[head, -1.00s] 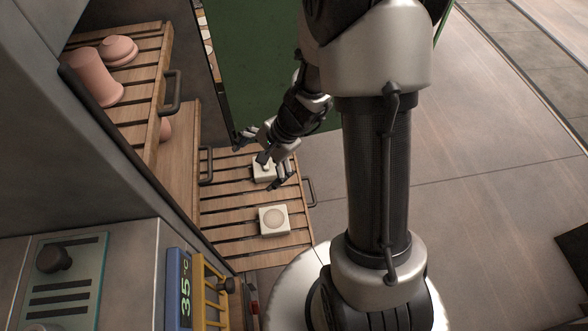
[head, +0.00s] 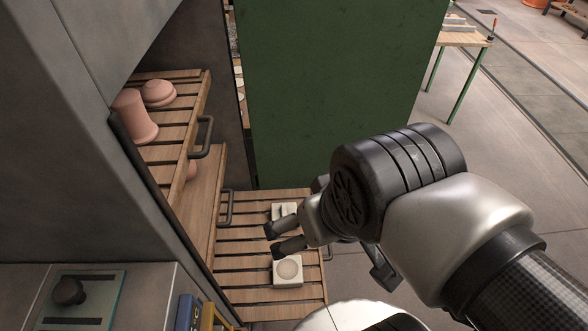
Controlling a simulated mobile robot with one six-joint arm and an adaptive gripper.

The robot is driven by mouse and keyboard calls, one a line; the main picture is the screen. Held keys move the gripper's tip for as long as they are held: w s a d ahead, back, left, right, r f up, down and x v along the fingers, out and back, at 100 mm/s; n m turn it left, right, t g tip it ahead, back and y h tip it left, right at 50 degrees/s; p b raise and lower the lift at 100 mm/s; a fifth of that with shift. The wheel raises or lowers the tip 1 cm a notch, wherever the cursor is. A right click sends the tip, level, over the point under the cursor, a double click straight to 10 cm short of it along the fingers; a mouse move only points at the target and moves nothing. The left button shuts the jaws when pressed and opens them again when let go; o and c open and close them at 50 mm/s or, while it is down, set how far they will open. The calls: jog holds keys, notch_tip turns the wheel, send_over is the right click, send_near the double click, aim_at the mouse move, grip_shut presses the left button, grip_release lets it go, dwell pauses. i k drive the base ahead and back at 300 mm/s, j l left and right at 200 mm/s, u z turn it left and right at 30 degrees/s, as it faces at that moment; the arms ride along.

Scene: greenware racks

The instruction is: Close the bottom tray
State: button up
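The bottom tray (head: 240,262), slatted wood, is pulled out low in the rack in the head view. Two square white pieces stand on it, the near one (head: 288,271) with a round recess and the far one (head: 283,211) partly behind my gripper. The tray's dark front handle (head: 328,252) shows at its right edge, partly hidden by my arm. My gripper (head: 273,240) hangs above the tray with its two dark fingers apart and nothing between them. It points left, and I cannot tell its exact height.
An upper tray (head: 172,127) with pink pots (head: 135,117) is also pulled out, with a dark handle (head: 202,138). A middle tray (head: 205,215) sits between. A green panel (head: 330,80) stands behind. Grey floor is open to the right.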

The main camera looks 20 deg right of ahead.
aim_at(317, 292)
jog(key=k+l+u, duration=0.15)
jog(key=l, duration=0.3)
jog(key=k+l+u, duration=0.1)
jog(key=k+l, duration=0.15)
jog(key=l, duration=0.2)
jog(key=k+l+u, duration=0.15)
jog(key=l, duration=0.25)
jog(key=i+j, duration=0.15)
jog(key=j, duration=0.15)
jog(key=i+j+u, duration=0.15)
jog(key=j, duration=0.15)
